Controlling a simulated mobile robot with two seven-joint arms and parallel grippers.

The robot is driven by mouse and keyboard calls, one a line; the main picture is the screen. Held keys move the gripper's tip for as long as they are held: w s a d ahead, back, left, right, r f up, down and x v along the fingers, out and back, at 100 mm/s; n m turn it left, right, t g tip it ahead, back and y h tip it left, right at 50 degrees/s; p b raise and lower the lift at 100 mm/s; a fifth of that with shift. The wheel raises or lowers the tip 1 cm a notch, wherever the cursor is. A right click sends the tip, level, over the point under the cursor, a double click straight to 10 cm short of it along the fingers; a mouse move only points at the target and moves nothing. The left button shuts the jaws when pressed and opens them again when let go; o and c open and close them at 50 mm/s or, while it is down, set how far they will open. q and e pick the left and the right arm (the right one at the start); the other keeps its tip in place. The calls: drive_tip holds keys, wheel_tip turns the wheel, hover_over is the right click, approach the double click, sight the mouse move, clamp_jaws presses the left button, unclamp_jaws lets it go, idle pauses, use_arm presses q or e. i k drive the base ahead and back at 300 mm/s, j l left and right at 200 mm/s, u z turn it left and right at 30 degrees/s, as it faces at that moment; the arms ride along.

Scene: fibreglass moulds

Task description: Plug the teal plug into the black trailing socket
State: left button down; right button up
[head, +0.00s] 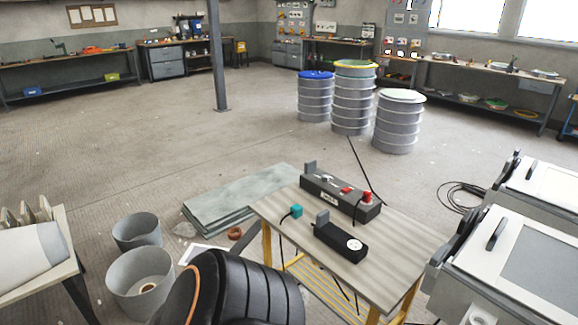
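The teal plug (296,211) is a small block near the left edge of the grey-topped table (385,262). A short dark cable runs from it over the table's left edge. The black trailing socket (336,240) is a dark oblong block in front and to the right of the plug, apart from it. A round white socket face (354,244) shows at its right end. A grey upright piece (322,217) stands at its left end. Neither of my grippers is in view.
A long dark box (335,197) with red parts lies behind the socket. A dark ribbed object (255,290) stands in front of the table. Two grey buckets (140,282) are at left, pale-topped machines (500,262) at right. Drums (400,125) stand behind, with open floor around.

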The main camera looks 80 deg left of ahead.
sight(348, 247)
drive_tip(key=u, duration=2.4)
